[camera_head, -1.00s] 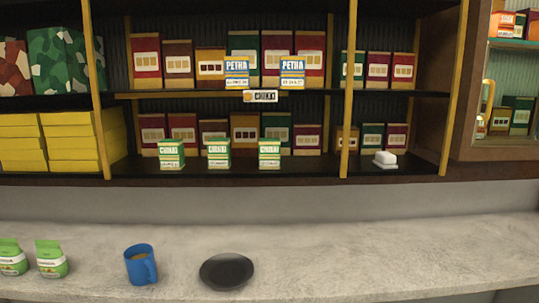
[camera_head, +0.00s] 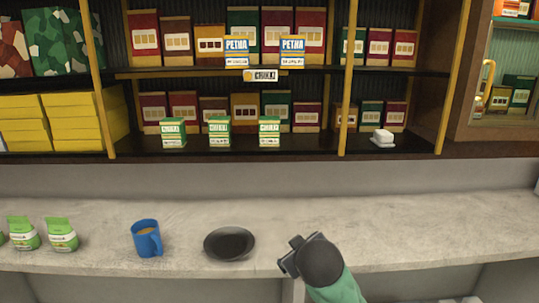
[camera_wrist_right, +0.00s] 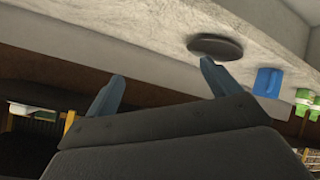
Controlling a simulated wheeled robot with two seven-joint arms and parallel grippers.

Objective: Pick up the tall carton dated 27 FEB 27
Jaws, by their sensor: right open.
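Two tall PETHA cartons, blue, white and orange, stand upright on the upper shelf: a left one (camera_head: 237,53) and a right one (camera_head: 292,52). Each has a date strip low on its front, too small to read, so I cannot tell which is dated 27 FEB 27. My right gripper (camera_head: 290,257) is over the counter's front edge, right of the black plate, well below and in front of the cartons. In the right wrist view its blue fingers (camera_wrist_right: 164,73) are apart with nothing between them. My left gripper is not in view.
Three shorter green-and-white cartons (camera_head: 219,132) stand on the lower shelf, below a CHIKKI sign (camera_head: 262,76). Boxes line the shelf backs. A yellow post (camera_head: 349,80) rises right of the cartons. A blue mug (camera_head: 147,238), black plate (camera_head: 229,244) and green bags (camera_head: 62,235) are on the counter.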

